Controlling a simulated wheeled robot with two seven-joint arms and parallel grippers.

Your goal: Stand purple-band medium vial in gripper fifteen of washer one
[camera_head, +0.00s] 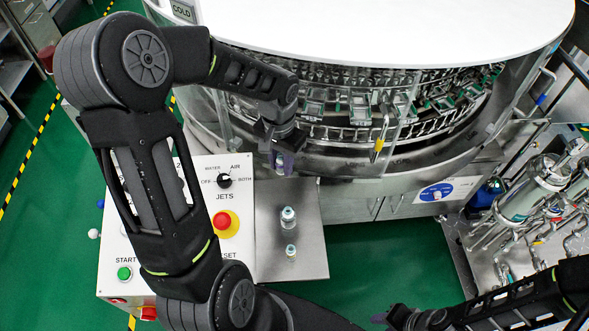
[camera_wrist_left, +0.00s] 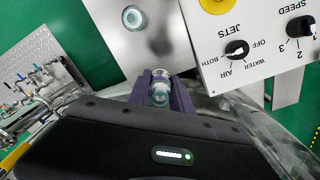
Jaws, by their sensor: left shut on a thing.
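My left gripper (camera_head: 284,163) hangs at the front of the washer, above the back of a small steel shelf (camera_head: 308,262). In the left wrist view its purple fingers (camera_wrist_left: 160,92) are shut on a clear glass vial (camera_wrist_left: 160,95), seen from its end. I cannot make out the vial's band against the purple fingers. The washer (camera_head: 345,125) has a ring of metal vial grippers (camera_head: 390,108) behind a curved clear guard; I cannot read their numbers. My right gripper (camera_head: 385,318) is low at the bottom right, its jaws unclear.
Two vials stand on the shelf, one farther back (camera_head: 288,217) and one nearer the front (camera_head: 291,252). The control panel (camera_head: 245,200) with a red stop button (camera_head: 226,223) is left of the shelf. A yellow-handled part (camera_head: 378,146) hangs at the ring. Pipework (camera_head: 530,195) stands at right.

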